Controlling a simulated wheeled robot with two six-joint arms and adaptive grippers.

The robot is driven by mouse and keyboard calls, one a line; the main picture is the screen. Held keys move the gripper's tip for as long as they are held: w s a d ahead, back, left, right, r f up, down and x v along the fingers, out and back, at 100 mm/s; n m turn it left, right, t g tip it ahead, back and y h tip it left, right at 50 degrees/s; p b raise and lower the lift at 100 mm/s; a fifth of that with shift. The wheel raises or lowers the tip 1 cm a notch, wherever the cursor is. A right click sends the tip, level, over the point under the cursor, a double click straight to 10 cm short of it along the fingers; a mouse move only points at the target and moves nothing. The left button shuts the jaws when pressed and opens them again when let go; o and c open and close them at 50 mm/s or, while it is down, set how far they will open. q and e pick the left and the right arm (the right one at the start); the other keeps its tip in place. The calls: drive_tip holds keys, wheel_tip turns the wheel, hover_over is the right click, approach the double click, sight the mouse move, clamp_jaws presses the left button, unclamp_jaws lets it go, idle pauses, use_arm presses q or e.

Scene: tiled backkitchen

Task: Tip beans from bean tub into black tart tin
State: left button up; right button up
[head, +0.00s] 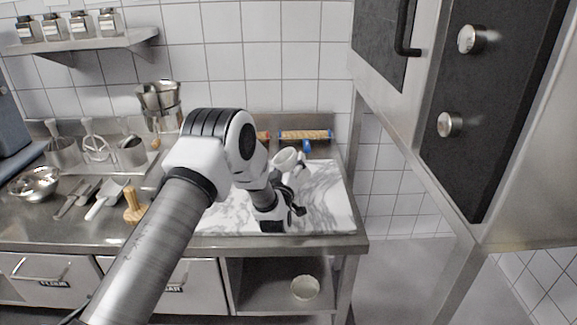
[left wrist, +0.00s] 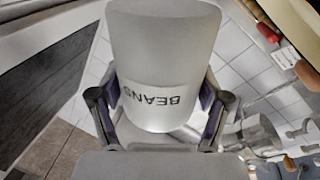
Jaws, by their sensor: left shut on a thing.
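The bean tub, a pale cylinder lettered BEANS, fills the middle of the left wrist view (left wrist: 165,45), its lettering upside down there. My left gripper (left wrist: 160,106) is shut on it, with a finger on each side. In the head view the white tub (head: 285,158) shows small beyond my left forearm, held over the marble board. My left gripper (head: 291,182) is partly hidden there by its own wrist. I cannot see the beans inside. I cannot make out the black tart tin; my arm covers part of the counter. My right gripper is not in view.
The marble board (head: 335,205) lies at the counter's right end. Scoops (head: 105,200), a metal bowl (head: 35,182) and a wooden tool (head: 133,205) stand left. A pale bowl (head: 305,287) sits on the lower shelf. A steel oven (head: 470,120) is at right.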

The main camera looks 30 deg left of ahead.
use_arm(q)
drive_tip(key=shift+d+f+n+y+b, duration=0.1)
drive_tip(key=shift+f+n+y+b, duration=0.45)
drive_tip(key=shift+n+b, duration=0.65)
drive_tip(key=shift+f+n+y+b, duration=0.15)
drive_tip(key=shift+f+n+b, duration=0.05)
drive_tip(key=shift+n, duration=0.6)
drive_tip(key=shift+f+n+y+b, duration=0.1)
drive_tip(key=shift+f+n+b, duration=0.1)
drive_tip(key=shift+n, duration=0.6)
drive_tip(key=shift+s+a+n+y+b, duration=0.1)
drive_tip(key=shift+a+n+y+b, duration=0.15)
drive_tip(key=shift+n+b, duration=1)
